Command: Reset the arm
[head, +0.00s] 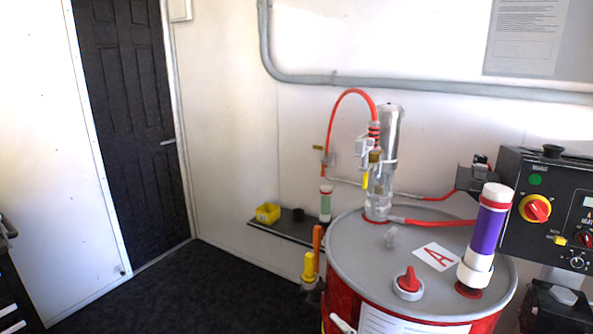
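Neither of my grippers can be made out in the head view, and no arm of mine is clearly seen. The task names no object besides the arm. A red drum (345,290) with a grey lid (350,245) stands at the lower right.
A black control box (520,185) with a red and yellow knob (536,208) is at the right. A low shelf (285,231) bears a yellow bin (268,213). A dark door (130,120) is shut at the left. The dark floor (190,290) before it is clear.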

